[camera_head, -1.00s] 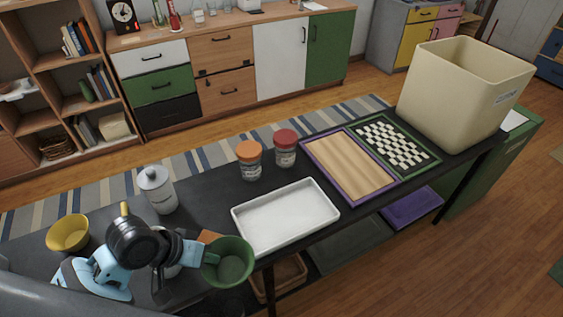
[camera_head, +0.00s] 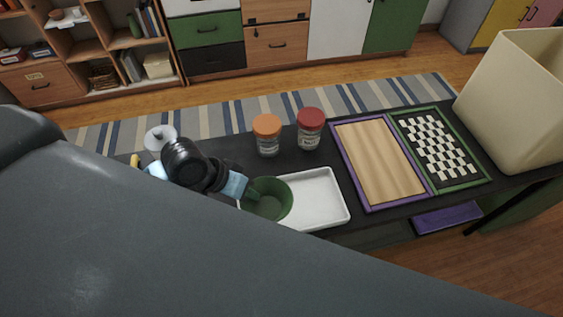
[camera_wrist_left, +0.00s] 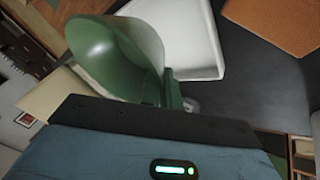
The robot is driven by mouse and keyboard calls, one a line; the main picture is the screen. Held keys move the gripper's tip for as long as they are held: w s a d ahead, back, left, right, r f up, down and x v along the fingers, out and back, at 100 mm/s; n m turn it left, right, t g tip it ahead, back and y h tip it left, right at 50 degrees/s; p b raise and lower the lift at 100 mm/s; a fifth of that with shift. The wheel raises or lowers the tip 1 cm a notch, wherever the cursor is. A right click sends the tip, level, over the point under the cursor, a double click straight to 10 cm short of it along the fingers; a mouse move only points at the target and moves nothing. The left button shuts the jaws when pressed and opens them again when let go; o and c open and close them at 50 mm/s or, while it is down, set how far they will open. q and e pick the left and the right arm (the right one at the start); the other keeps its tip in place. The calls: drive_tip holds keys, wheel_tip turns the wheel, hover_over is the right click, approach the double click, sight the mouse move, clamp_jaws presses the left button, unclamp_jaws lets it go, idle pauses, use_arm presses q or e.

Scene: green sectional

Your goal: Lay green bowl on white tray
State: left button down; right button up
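The green bowl (camera_head: 268,203) is at the left end of the white tray (camera_head: 325,192) in the head view and overlaps it. My left gripper (camera_head: 249,189) is shut on the bowl's left rim. In the left wrist view the bowl (camera_wrist_left: 100,58) is tilted in the picture, close in front of the gripper, with the tray (camera_wrist_left: 196,45) behind it. I cannot tell whether the bowl touches the tray. My right gripper is not in view.
An orange-lidded jar (camera_head: 267,135) and a red-lidded jar (camera_head: 310,128) stand behind the tray. A wooden board with purple frame (camera_head: 378,160) and a checkered board (camera_head: 437,150) lie to its right, then a large beige bin (camera_head: 515,105). A large grey surface hides the lower left.

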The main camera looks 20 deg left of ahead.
sight(278, 177)
use_arm(q)
drive_tip(key=w+d+r+m+g, duration=0.1)
drive_tip(key=w+d+m, duration=0.3)
drive_tip(key=w, duration=0.4)
drive_tip(key=shift+w+g+h, duration=0.25)
drive_tip(key=shift+g+h, duration=0.15)
drive_tip(key=shift+g, duration=0.3)
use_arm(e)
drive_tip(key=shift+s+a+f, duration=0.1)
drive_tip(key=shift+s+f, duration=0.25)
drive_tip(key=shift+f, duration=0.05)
use_arm(q)
drive_tip(key=shift+d+b, duration=0.1)
drive_tip(key=shift+b, duration=0.2)
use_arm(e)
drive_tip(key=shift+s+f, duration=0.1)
